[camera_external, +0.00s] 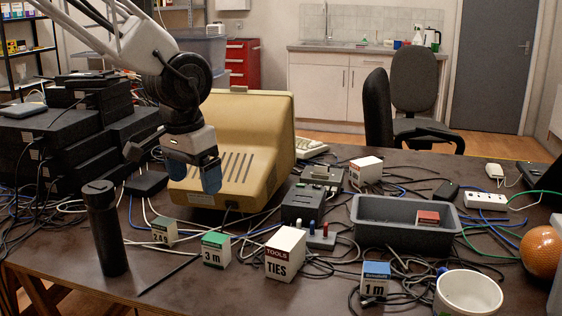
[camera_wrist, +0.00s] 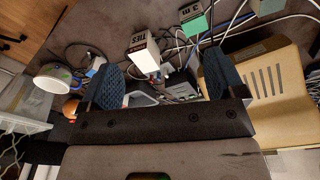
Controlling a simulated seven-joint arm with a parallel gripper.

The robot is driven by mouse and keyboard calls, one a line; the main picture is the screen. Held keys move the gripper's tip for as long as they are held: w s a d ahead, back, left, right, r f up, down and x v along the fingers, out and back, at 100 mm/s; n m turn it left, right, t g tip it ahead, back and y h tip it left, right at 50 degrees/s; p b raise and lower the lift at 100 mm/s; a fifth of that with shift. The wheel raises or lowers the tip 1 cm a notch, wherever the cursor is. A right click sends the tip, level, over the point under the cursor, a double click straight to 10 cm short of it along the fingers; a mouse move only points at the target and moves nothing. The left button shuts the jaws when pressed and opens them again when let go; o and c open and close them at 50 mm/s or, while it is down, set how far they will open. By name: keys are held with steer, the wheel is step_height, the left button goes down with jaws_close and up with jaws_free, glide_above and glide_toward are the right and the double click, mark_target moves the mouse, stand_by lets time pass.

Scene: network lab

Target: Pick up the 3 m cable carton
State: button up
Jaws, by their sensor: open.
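The 3 m cable carton (camera_external: 216,250) is a small box with a green top and a white face marked "3 m". It stands upright on the dark table between the "24g" carton and the "TIES" carton. In the wrist view the 3 m carton (camera_wrist: 194,20) is at the top, right of centre. My gripper (camera_external: 195,177) is open and empty, raised above the table in front of the beige monitor, higher than the carton and apart from it. In the wrist view my gripper (camera_wrist: 165,85) shows two blue fingers spread wide, with the carton beyond them.
Near the carton stand a "24g" carton (camera_external: 164,232), a "TIES" carton (camera_external: 285,254) and a tall black bottle (camera_external: 104,229). The beige monitor (camera_external: 249,140) is behind. A grey bin (camera_external: 402,236), a "1 m" carton (camera_external: 375,280) and a white bowl (camera_external: 468,294) are right. Loose cables cover much of the table.

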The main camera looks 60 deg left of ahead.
mark_target(215, 237)
steer(key=w+a+f+n, duration=0.1)
steer(key=w+a+f, duration=0.1)
steer(key=f, duration=0.3)
steer(key=w+a+f+n, duration=0.1)
steer(key=w+a+f, duration=0.1)
steer(key=a+f, duration=0.2)
steer(key=w+a+f+n+g, duration=0.1)
steer(key=w+a+f, duration=0.1)
steer(key=f, duration=0.3)
steer(key=shift+w+a+f+n, duration=0.2)
steer(key=shift+a+f+n, duration=0.15)
steer(key=shift+a, duration=0.35)
steer(key=shift+f, duration=0.15)
steer(key=shift+f, duration=1.15)
steer(key=shift+s+f, duration=0.1)
steer(key=shift+f, duration=2.5)
steer(key=c, duration=1.1)
steer(key=shift+o, duration=0.2)
steer(key=shift+r, duration=0.1)
